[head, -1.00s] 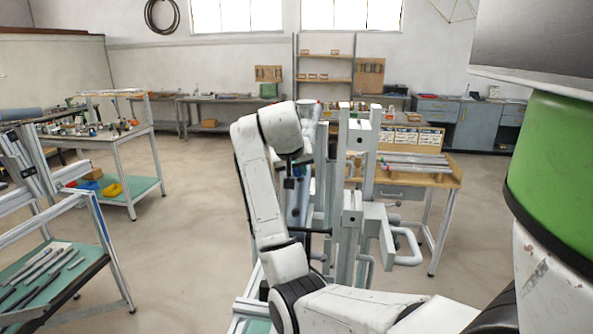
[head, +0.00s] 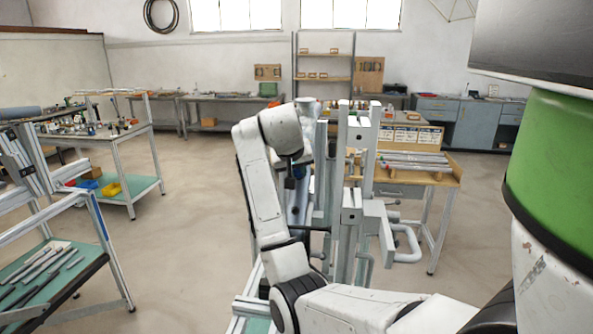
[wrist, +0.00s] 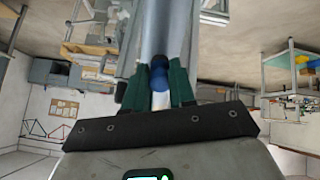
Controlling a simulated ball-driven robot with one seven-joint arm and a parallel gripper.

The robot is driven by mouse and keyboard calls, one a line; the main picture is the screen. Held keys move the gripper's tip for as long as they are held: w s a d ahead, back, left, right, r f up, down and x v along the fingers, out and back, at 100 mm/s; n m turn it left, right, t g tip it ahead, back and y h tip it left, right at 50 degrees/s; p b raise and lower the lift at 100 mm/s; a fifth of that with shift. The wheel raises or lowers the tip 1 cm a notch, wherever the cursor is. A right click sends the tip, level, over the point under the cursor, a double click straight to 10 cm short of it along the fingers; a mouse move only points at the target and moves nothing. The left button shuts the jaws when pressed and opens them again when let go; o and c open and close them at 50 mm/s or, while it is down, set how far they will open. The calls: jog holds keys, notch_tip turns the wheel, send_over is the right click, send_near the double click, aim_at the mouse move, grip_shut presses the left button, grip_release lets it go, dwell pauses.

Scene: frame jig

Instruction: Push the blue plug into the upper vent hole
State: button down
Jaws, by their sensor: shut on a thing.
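In the wrist view, my gripper (wrist: 160,86) is shut on the blue plug (wrist: 159,73), which sits between the two green fingers. A smooth grey tubular part (wrist: 165,28) lies straight beyond the plug; I cannot tell whether they touch. The upper vent hole cannot be made out in either view. In the head view, the upright metal frame jig (head: 350,205) stands in the middle, just right of my raised arm. My arm blocks part of it, and I cannot clearly make out the gripper or plug there.
A wooden-topped bench (head: 440,178) with metal bars stands behind the jig on the right. A grey tubular handle (head: 408,245) sticks out from the jig's right side. A trolley (head: 140,185) with bins stands at the left, and a rack (head: 55,265) nearer. Floor between is clear.

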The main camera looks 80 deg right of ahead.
jog(key=shift+d+f, duration=0.3)
jog(key=shift+f, duration=0.05)
jog(key=c, duration=0.9)
grip_release()
jog(key=shift+o, duration=0.2)
jog(key=v, duration=1)
jog(key=shift+a+r, duration=0.2)
jog(key=shift+r, duration=0.15)
